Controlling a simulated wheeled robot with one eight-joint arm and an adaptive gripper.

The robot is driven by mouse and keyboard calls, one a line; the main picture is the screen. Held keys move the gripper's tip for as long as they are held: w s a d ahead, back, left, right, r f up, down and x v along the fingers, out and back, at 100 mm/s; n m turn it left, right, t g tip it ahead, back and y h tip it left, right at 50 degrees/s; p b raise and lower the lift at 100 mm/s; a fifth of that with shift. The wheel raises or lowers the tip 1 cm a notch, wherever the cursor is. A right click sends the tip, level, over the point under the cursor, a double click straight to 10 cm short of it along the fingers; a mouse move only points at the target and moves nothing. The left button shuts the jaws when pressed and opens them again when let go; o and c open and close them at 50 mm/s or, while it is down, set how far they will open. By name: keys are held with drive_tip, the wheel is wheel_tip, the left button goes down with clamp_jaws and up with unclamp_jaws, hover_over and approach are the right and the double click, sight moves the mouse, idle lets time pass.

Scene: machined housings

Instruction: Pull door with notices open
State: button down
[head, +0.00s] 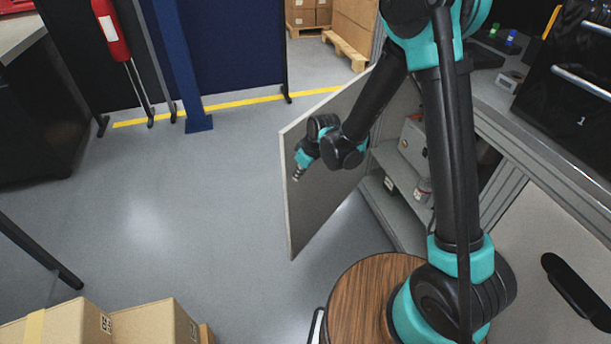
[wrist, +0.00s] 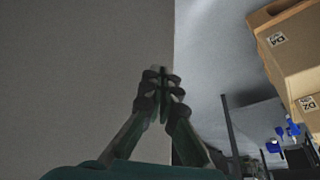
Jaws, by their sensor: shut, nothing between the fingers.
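A grey door panel (head: 312,210) stands swung out from a cabinet (head: 377,190), whose shelves show behind it. No notices show on the face in view, so I cannot tell whether they are on the hidden side. My gripper (head: 296,177) is in front of this face, near the door's free edge. In the wrist view my gripper (wrist: 163,75) is shut and empty, its fingertips close to the door's edge. The door face (wrist: 80,70) fills the left of that view. Whether the fingers touch the door cannot be told.
Shelves hold a grey box (head: 413,140) and a small jar (head: 423,190). Another cabinet door (head: 540,235) with a black handle is at the right. Cardboard boxes (head: 150,322) stand at the lower left. The grey floor (head: 190,200) left of the door is clear.

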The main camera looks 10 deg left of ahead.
drive_tip(key=shift+w+a, duration=0.25)
drive_tip(key=shift+a, duration=0.3)
